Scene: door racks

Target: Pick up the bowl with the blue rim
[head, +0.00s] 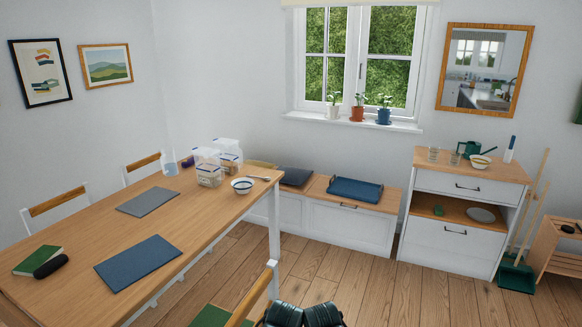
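The bowl with the blue rim (242,186) is small and white and stands upright near the far right corner of the long wooden table (187,210). A spoon (259,178) lies just behind it, toward the table edge. Dark rounded parts of mine show at the bottom edge of the head view, far from the bowl. No gripper fingers are visible there.
Lidded clear containers (209,167) stand just left of the bowl. A second bowl (481,161) is on the white cabinet (457,227) at right. A chair (253,295) stands at the table's near side. Wooden floor (345,270) is open right of the table.

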